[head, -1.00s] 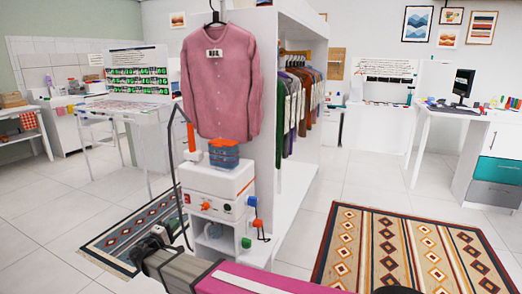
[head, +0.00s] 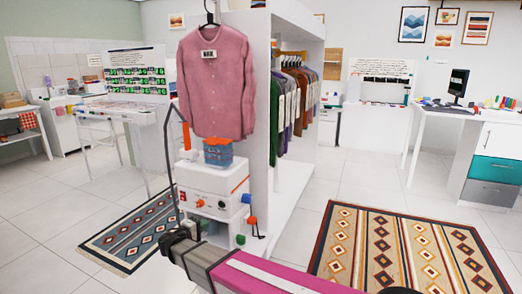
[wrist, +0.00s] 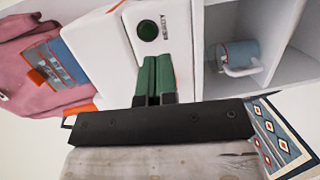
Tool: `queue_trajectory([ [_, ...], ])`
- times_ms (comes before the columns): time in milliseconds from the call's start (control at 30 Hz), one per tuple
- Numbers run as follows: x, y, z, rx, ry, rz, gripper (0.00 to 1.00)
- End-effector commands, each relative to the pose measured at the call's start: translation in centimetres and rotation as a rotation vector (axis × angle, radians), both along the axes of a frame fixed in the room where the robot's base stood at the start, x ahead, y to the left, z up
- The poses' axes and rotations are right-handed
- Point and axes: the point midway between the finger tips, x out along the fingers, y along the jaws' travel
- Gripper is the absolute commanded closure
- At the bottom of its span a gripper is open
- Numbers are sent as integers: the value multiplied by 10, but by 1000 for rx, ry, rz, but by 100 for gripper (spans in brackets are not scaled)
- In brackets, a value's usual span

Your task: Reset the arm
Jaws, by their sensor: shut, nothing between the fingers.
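My gripper shows in the wrist view with its two green fingers (wrist: 153,78) shut together and nothing between them. The fingers point at the white front of the garment steamer, close to its dark green round knob (wrist: 148,31). I cannot tell whether they touch it. In the head view my arm reaches in from the bottom right, with its dark end low in front of the steamer (head: 213,183). The finger detail is not clear there.
A pink shirt (head: 215,85) hangs above the steamer and its blue water tank (head: 218,155). The open white wardrobe (head: 297,27) stands right behind. A blue mug (wrist: 240,53) sits in a cubby beside the fingers. A patterned rug (head: 410,255) lies on open floor at right.

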Motion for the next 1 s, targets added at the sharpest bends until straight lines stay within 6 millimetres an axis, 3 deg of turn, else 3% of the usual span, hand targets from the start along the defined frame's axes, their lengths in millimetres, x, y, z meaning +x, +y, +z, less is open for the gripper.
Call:
queue_trajectory([
  [267, 14, -121, -27, 152, 202, -200, 100],
  [500, 6, -219, -52, 342, 377, -372, 100],
  [800, -25, -316, -74, 627, 550, -558, 100],
  [1000, -51, -365, -81, 843, 633, -660, 100],
])
